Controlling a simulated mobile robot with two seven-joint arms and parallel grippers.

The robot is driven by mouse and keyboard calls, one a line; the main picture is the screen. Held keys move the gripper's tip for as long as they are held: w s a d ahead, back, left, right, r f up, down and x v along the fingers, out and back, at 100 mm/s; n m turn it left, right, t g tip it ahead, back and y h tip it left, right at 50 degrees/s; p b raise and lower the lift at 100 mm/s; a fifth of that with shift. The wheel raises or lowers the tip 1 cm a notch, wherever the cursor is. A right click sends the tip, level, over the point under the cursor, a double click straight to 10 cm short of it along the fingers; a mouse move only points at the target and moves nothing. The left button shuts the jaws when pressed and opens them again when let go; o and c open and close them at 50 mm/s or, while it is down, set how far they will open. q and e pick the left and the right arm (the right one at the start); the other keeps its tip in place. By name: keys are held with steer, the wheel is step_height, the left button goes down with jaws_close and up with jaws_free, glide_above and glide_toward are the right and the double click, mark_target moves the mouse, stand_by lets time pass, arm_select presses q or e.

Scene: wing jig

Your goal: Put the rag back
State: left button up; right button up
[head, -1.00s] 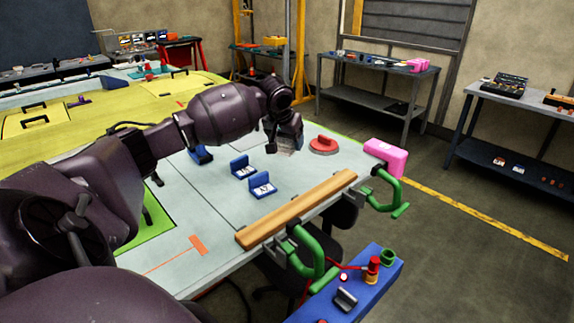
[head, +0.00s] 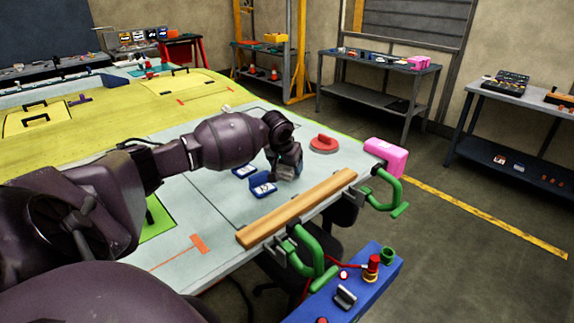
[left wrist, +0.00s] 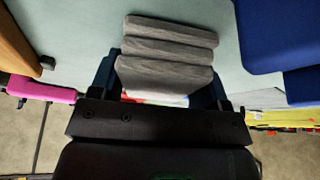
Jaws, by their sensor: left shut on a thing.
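A grey folded rag (left wrist: 167,55) sits between the fingers of my left gripper (left wrist: 165,85) in the left wrist view, its layers spread out toward the top of the picture. In the head view my left gripper (head: 287,172) points down low over the pale panel (head: 215,200), beside the blue brackets. The rag is hard to make out there, and I cannot tell whether it touches the panel. My right gripper is not in view.
Two blue brackets (head: 263,188) (head: 243,171) stand just left of the gripper. A red round tool (head: 324,144) lies behind it, and a wooden bar (head: 297,207) with green clamps (head: 389,191) runs along the front edge. A pink block (head: 386,157) is at the right corner.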

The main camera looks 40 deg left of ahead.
arm_select(q)
steer(key=shift+f, duration=0.15)
steer(key=o, duration=0.9)
steer(key=shift+s+r, duration=0.1)
steer(key=shift+r, duration=0.4)
steer(key=b+v, duration=0.1)
steer(key=v, duration=1)
steer(key=shift+r, duration=0.2)
